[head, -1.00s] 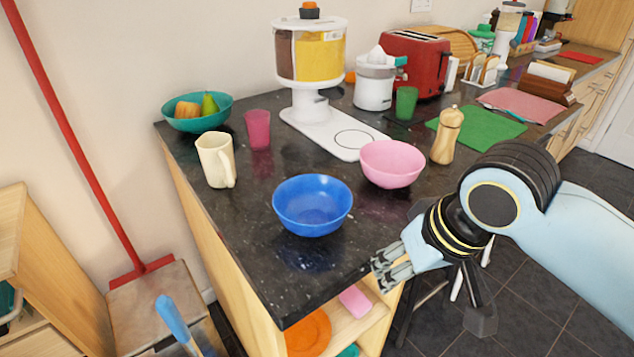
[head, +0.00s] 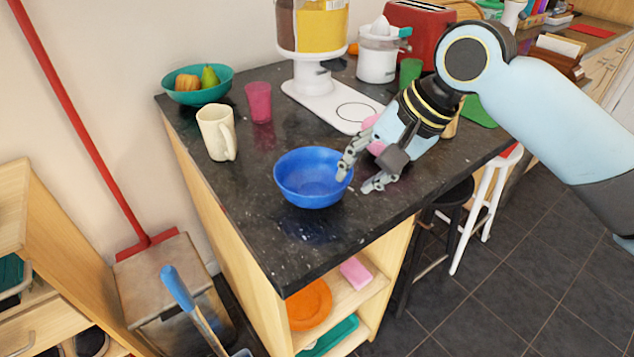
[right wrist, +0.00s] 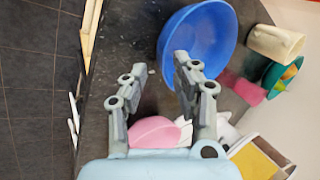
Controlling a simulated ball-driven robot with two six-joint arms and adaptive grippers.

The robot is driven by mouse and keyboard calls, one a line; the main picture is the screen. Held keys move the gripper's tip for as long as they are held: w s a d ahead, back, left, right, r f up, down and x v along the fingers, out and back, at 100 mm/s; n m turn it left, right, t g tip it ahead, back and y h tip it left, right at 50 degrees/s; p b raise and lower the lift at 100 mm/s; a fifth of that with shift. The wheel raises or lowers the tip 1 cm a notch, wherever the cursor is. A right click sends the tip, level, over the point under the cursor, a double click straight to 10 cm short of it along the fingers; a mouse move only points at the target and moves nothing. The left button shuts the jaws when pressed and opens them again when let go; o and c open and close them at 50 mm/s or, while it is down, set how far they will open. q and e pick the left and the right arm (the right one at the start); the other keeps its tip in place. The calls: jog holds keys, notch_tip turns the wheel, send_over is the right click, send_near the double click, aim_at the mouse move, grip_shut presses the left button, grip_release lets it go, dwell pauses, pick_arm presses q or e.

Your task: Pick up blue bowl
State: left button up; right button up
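The blue bowl (head: 308,183) stands upright and empty on the dark granite counter, near its front corner. It also shows in the right wrist view (right wrist: 222,32), just beyond the fingertips. My right gripper (head: 360,180) is open at the bowl's right rim. In the head view one finger overlaps the rim and the other is outside it, over the counter. In the right wrist view (right wrist: 150,75) the fingers are spread with nothing between the tips; I cannot tell whether they touch the bowl. My left gripper is not in view.
A cream mug (head: 216,133), a pink cup (head: 259,102) and a teal fruit bowl (head: 197,88) stand left behind the bowl. A pink bowl (right wrist: 154,132) is mostly hidden behind my right gripper. A cereal dispenser (head: 313,50) stands behind. The counter's front corner is clear.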

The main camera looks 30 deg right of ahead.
aim_at(346, 187)
jog(key=x, duration=0.5)
jog(key=shift+w+d+f, duration=0.2)
jog(key=shift+w+f, duration=0.05)
jog(key=shift+w, duration=0.15)
grip_shut()
